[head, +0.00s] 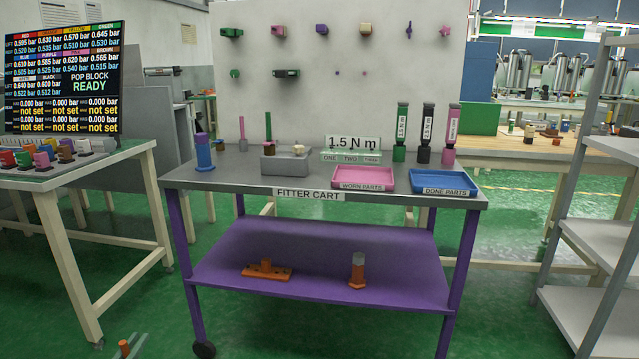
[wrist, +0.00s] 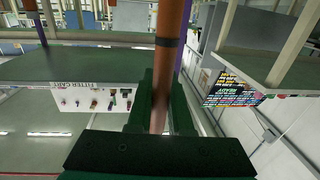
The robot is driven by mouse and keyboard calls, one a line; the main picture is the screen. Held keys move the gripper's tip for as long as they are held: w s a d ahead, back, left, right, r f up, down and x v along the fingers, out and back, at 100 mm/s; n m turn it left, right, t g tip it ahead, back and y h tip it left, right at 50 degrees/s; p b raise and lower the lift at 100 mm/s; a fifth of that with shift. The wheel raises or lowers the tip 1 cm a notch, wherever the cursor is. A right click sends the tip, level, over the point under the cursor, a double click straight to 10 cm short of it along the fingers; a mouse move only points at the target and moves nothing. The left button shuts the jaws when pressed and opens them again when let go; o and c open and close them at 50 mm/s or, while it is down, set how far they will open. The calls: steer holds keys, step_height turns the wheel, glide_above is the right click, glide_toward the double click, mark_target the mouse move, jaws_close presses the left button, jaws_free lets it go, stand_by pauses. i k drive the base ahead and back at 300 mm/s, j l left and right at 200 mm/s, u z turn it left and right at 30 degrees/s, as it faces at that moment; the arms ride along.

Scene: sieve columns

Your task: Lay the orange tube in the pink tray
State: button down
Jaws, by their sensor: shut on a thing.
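The orange tube (wrist: 171,60) is in my gripper (wrist: 162,104) in the wrist view. It looks brownish orange with a dark band, and runs up out of the frame between the dark green fingers, which are shut on it. In the head view my gripper is not clearly seen; a short orange cylinder end (head: 124,348) shows at the bottom left edge, and I cannot tell if it is the same tube. The pink tray (head: 365,176), labelled WORN PARTS, lies empty on the right part of the grey cart top, away from the gripper.
The blue DONE PARTS tray (head: 440,181) is right of the pink one. Upright green, black and pink tools (head: 425,130) stand behind. A grey block (head: 285,163) and blue cylinder (head: 204,152) stand left. Orange parts (head: 266,271) are on the purple lower shelf (head: 315,277).

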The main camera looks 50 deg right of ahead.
mark_target(363, 180)
steer(key=k+z, duration=0.1)
steer(key=z, duration=0.35)
steer(key=k+l+z, duration=0.1)
steer(key=z, duration=0.35)
steer(key=k+l+z, duration=0.1)
steer(key=z, duration=0.35)
